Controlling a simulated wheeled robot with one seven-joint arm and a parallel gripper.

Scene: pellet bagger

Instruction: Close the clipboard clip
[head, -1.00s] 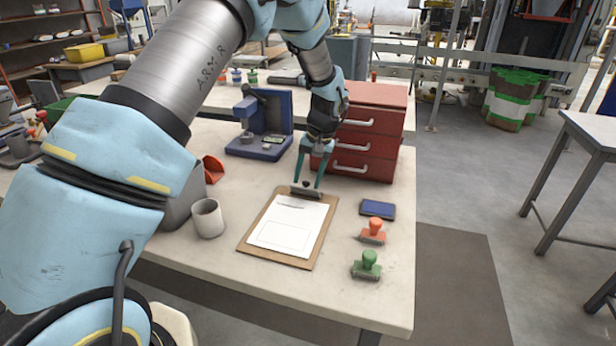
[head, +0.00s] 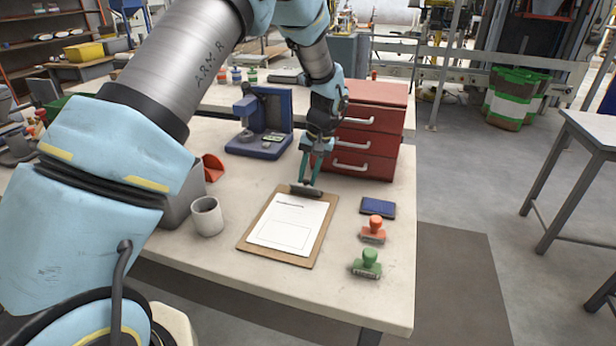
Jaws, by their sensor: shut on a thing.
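The brown clipboard (head: 304,258) lies flat on the table with a white sheet of paper (head: 288,222) on it. Its dark metal clip (head: 307,192) is at the board's far edge, across the top of the sheet. My gripper (head: 307,182) reaches down over the clip from behind, its teal fingers close together. It is shut on the clip, though the exact contact is small and hard to make out.
A red drawer cabinet (head: 366,137) stands just behind and right of my gripper. A blue pad (head: 377,208), an orange-handled stamp (head: 373,229) and a green-handled stamp (head: 367,262) lie right of the clipboard. A grey cup (head: 207,217) stands left. A blue device (head: 262,121) stands behind.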

